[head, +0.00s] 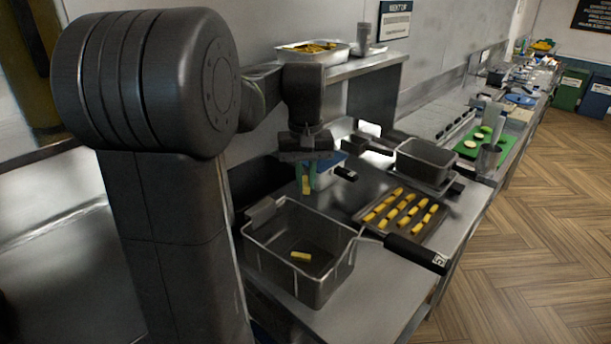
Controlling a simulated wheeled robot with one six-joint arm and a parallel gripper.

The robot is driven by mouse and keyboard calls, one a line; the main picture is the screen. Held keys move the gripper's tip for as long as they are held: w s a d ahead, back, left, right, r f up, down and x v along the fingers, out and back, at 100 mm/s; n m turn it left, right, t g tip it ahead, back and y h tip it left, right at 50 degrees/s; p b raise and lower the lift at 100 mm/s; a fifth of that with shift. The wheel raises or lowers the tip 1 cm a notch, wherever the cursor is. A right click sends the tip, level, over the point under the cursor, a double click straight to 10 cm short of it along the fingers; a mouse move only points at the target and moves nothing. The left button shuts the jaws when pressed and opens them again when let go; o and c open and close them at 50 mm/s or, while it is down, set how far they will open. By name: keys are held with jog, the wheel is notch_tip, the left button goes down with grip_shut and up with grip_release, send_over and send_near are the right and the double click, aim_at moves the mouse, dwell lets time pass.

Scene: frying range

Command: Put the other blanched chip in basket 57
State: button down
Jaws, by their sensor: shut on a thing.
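My gripper (309,174) is shut on a yellow chip (306,186), which hangs down from the fingertips. It is above and behind the near basket (349,262), over the back part of the worktop. That basket is a grey, open one with a black handle (416,252) pointing right. A label at the handle's end looks like it starts with a 5; the rest is too small to read surely. One yellow chip (300,257) lies on the basket's floor. A metal tray (437,232) to the right holds several yellow chips in rows.
A second grey container (427,160) with a dark handle stands behind the tray. A blue and white box (327,168) is just behind my gripper. A raised shelf (372,64) holds a pan of chips (291,54). Bare steel worktop (365,300) lies right of the basket.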

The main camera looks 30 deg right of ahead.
aim_at(305, 183)
jog(key=shift+f, duration=0.1)
jog(key=c, duration=1.3)
grip_release()
jog(key=shift+c, duration=0.2)
notch_tip(305, 183, up, 14)
jog(key=shift+f, duration=0.1)
notch_tip(305, 183, down, 14)
jog(key=shift+r, duration=0.2)
jog(key=shift+r+p, duration=0.55)
jog(key=shift+p, duration=0.15)
jog(key=shift+r+p, duration=0.8)
jog(key=shift+r, duration=0.15)
